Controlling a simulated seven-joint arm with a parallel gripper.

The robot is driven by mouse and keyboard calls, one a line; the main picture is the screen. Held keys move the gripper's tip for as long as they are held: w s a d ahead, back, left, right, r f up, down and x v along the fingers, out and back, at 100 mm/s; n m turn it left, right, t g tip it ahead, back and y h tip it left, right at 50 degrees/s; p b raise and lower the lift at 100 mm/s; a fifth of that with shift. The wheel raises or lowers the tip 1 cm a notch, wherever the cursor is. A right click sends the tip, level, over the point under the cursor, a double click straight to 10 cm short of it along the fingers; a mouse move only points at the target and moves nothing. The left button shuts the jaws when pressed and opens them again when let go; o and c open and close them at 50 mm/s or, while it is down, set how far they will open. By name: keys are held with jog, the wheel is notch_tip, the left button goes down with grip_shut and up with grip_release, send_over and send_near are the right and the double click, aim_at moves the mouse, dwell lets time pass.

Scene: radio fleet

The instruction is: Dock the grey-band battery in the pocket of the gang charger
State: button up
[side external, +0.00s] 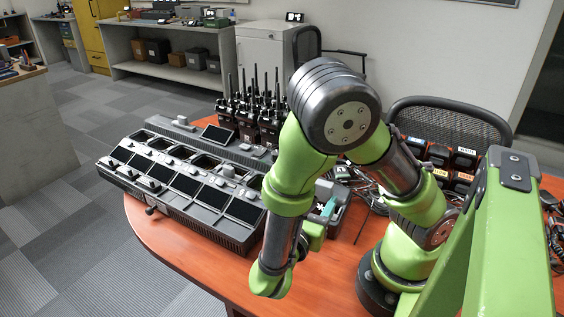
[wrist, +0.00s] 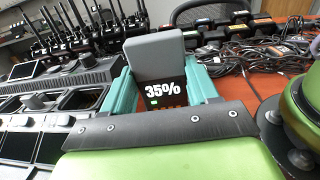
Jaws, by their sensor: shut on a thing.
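My gripper (side external: 328,208) is low over the table just right of the gang charger, its teal fingers partly hidden by my arm. In the wrist view, its teal fingers (wrist: 157,78) are shut on a battery (wrist: 156,58) with a grey upper part and a dark face reading "35%". Its lower end is hidden behind the gripper body, and I cannot make out a separate grey band. The long grey gang charger (side external: 236,228) has dark screens along its front and open pockets behind them. It also shows at the left of the wrist view (wrist: 93,78). The held battery is apart from it, to its right.
Several black radios with antennas (side external: 262,118) stand behind the charger. Cables (side external: 345,172) lie on the orange table (side external: 190,258). Several labelled batteries (side external: 463,160) stand at the right, near a mesh chair (side external: 440,112). The table's front edge is clear.

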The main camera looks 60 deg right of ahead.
jog(key=a, duration=0.9)
notch_tip(320, 180, up, 12)
jog(key=a, duration=0.1)
jog(key=w+d+g, duration=0.1)
jog(key=w+d, duration=0.4)
jog(key=w, duration=0.4)
jog(key=w+d+m, duration=0.1)
jog(key=w+d, duration=0.4)
jog(key=w, duration=0.3)
jog(key=w+d+g, duration=0.1)
jog(key=w+d, duration=0.4)
jog(key=w, duration=0.4)
jog(key=f, duration=0.4)
jog(key=shift+w+a+f, duration=0.15)
jog(key=shift+w+f, duration=0.05)
jog(key=shift+f, duration=0.15)
jog(key=shift+f, duration=2.85)
jog(key=shift+f, duration=1.95)
